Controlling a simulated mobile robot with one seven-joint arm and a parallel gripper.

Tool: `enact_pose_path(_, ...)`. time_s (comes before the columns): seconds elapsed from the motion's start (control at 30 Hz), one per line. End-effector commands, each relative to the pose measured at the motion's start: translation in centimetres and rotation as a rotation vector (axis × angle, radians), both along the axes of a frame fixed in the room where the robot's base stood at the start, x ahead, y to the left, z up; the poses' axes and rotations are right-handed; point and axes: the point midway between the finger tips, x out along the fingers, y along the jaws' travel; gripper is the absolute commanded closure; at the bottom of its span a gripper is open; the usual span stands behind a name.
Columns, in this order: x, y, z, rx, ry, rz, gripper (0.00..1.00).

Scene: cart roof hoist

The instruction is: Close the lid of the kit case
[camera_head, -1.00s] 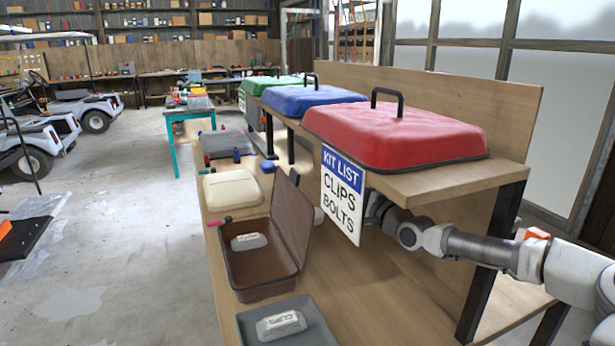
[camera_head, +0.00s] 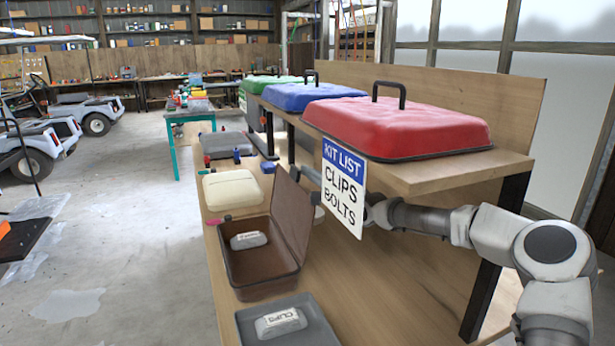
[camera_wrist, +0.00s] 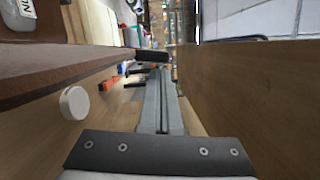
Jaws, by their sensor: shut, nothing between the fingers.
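The brown kit case (camera_head: 262,284) stands open on the bench. Its lid (camera_head: 291,212) is raised nearly upright at the case's right side. A grey labelled pack (camera_head: 248,240) lies inside. In the wrist view, a long brown panel at left looks like the lid (camera_wrist: 45,72). My gripper (camera_wrist: 159,72) is shut and empty, to the right of that panel and apart from it. In the head view my arm reaches under the shelf behind the sign, and the gripper is mostly hidden.
A KIT LIST sign (camera_head: 342,190) hangs from the shelf edge (camera_head: 440,178), which carries red (camera_head: 400,125), blue and green covers. A grey tray (camera_head: 310,318) with a clips pack sits in front of the case. A cream case (camera_head: 232,190) is behind. A white disc (camera_wrist: 75,103) is near the lid.

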Motion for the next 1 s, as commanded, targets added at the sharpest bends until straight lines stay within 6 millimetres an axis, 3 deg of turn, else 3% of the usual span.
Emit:
enact_pose_path(0.47, -0.2, 0.4, 0.1, -0.002, 0.000, -0.001, 1.00)
enact_pose_path(0.77, -1.2, 2.7, 0.8, -0.113, -0.047, 0.001, 1.00)
enact_pose_path(1.0, -1.2, 2.9, 0.8, -0.129, -0.053, -0.001, 1.00)
